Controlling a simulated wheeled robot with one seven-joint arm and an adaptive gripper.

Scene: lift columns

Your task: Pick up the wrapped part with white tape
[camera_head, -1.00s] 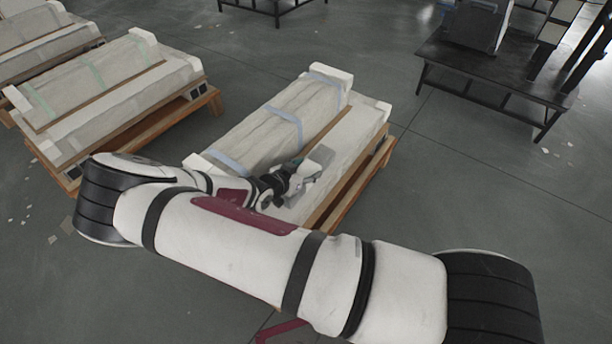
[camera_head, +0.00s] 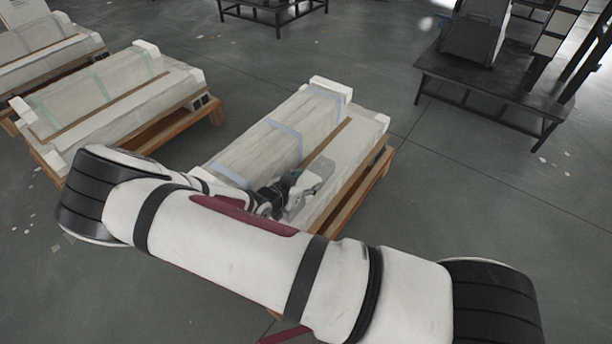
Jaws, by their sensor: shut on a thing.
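My gripper (camera_head: 298,184) is over the right side of the middle pallet's load and looks small in the head view. It is shut on a pale grey, flat-looking part (camera_head: 318,177) at its fingertips. The part's wrapping and any tape on it are too small to make out. Whether it touches the load below is not clear. Beside the gripper on the left lies a long, pale wrapped package (camera_head: 262,152) with bluish-white tape bands (camera_head: 287,130) and white end blocks. My arm hides the near end of this load.
The middle load rests on a wooden pallet (camera_head: 358,197). Pallets with green-taped packages (camera_head: 95,88) stand at left. A dark table (camera_head: 485,88) with equipment stands at upper right, and another table (camera_head: 275,12) at the back. The floor between the middle pallet and right table is clear.

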